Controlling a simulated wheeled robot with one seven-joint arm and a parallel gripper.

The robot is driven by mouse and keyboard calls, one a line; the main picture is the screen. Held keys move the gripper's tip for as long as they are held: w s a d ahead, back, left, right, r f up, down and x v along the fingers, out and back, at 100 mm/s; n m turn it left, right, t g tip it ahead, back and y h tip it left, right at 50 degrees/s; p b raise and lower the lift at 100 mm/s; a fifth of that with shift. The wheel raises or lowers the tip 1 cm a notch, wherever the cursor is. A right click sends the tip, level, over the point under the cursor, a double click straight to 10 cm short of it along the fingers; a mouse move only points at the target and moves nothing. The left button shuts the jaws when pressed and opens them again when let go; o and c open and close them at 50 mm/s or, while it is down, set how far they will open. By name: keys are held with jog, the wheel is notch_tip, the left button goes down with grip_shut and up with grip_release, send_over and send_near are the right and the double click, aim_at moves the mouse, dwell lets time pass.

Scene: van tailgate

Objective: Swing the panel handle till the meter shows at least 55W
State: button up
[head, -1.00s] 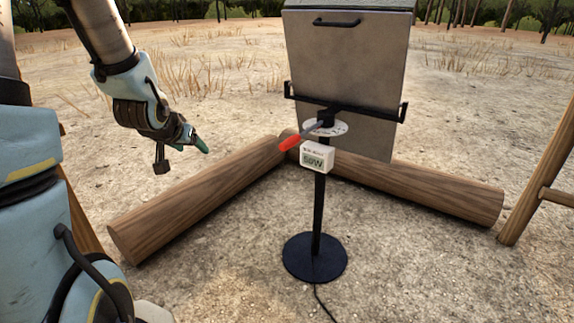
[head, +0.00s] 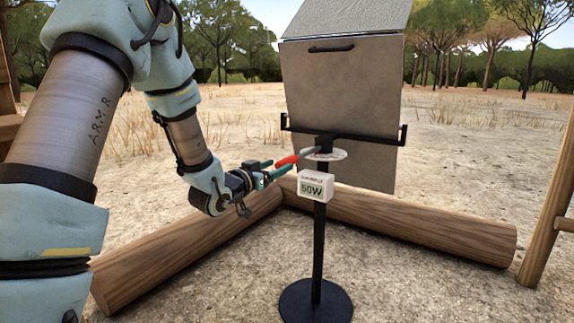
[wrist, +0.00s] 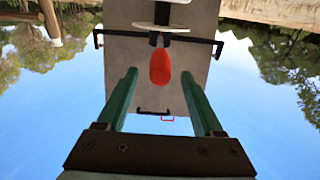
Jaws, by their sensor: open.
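The panel (head: 340,95) is a grey folding board held by a black bracket on a stand. Its handle, with a red grip (head: 287,160), points left from the hub below the panel. The white meter (head: 315,187) on the post reads 50W. My gripper (head: 272,170) is open at the end of the red grip in the head view. In the wrist view the red grip (wrist: 160,67) lies centred between the two green fingers (wrist: 160,85), with a gap on each side. The handle's shaft is mostly hidden there behind the grip.
A round black base (head: 315,303) carries the stand's post. Two logs, one at left (head: 190,255) and one at right (head: 430,225), lie on the ground around it. A wooden leg (head: 546,235) stands at the right edge. Sandy ground in front is open.

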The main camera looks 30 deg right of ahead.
aim_at(287, 161)
jog(key=shift+x, duration=2.8)
jog(key=shift+c, duration=0.2)
grip_shut()
